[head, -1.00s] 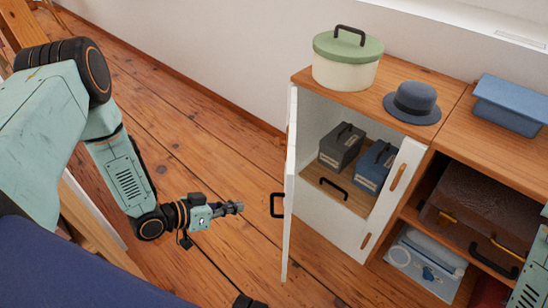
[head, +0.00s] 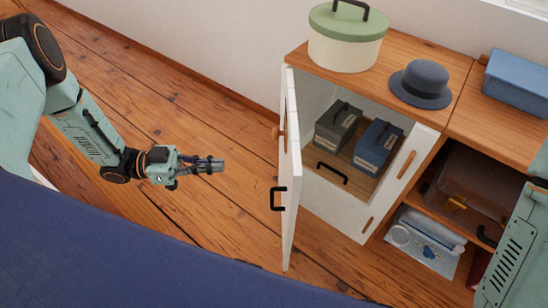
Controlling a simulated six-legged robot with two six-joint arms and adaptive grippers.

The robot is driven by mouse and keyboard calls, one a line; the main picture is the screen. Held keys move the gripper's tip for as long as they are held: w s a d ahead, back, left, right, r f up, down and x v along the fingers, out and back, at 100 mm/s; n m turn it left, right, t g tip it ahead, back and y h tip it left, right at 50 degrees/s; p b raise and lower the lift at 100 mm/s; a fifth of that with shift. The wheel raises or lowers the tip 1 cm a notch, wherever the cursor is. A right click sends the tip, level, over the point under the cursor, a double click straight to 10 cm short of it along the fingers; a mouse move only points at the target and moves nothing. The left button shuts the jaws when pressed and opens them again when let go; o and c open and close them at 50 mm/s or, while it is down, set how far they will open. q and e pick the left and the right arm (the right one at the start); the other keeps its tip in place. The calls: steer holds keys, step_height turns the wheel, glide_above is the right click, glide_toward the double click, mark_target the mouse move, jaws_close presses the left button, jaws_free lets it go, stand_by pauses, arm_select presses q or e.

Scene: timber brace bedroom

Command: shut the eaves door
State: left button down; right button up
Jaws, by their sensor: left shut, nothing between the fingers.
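The eaves door (head: 292,190) is a white panel standing open on the left side of a low cabinet (head: 345,207), seen nearly edge-on. A black handle (head: 278,199) sits on its left-facing side. Inside the cabinet are a grey box (head: 337,128) and a blue box (head: 377,147). My left gripper (head: 217,166) is shut and empty, to the left of the door and above the floor, apart from it. Part of my right arm (head: 510,250) shows at the right edge; its gripper is out of view.
A green-lidded pot (head: 345,45) and a grey hat (head: 420,84) stand on the cabinet top. Open shelves to the right hold a brown case (head: 485,185). A dark blue surface (head: 120,255) fills the lower left. Wooden floor (head: 200,90) is clear left of the door.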

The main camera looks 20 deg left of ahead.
arm_select(q)
steer(key=b+x, duration=0.4)
steer(key=x, duration=1)
steer(key=shift+d, duration=0.25)
steer(key=shift+r, duration=0.1)
steer(key=shift+d+t, duration=0.2)
steer(key=shift+t, duration=0.1)
